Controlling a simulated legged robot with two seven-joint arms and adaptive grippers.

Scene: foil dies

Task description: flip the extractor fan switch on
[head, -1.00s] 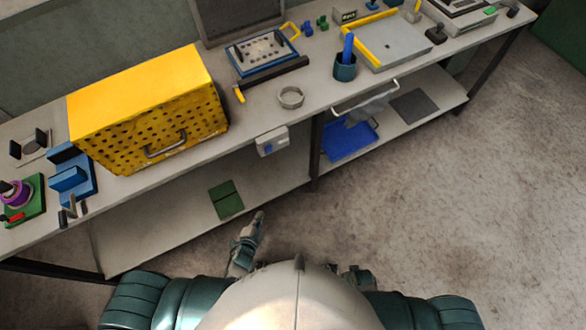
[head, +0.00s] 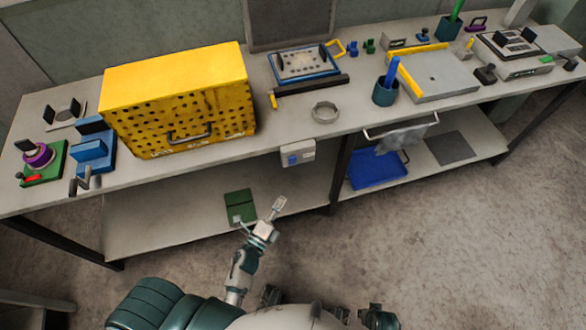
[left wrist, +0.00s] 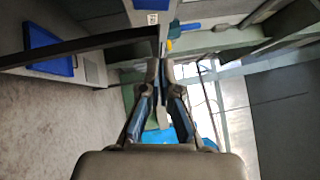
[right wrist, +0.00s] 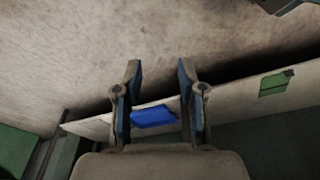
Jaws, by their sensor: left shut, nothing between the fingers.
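A small white switch box (head: 297,154) with a blue part on its face is fixed at the bench's front edge, right of the yellow perforated box. Whether its switch is on or off is too small to tell. My left gripper (head: 277,207) is shut and empty, below and in front of the switch box and apart from it. In the left wrist view the left gripper's fingertips (left wrist: 160,66) are together with nothing between them. My right gripper (right wrist: 159,68) is open and empty in the right wrist view, pointing over the floor and lower shelf.
The yellow box (head: 178,100) stands on the bench (head: 285,117) beside a metal ring (head: 325,112). A green pad (head: 240,205) and a blue tray (head: 378,170) lie on the lower shelf. A wire handle (head: 402,128) juts out right of the switch box.

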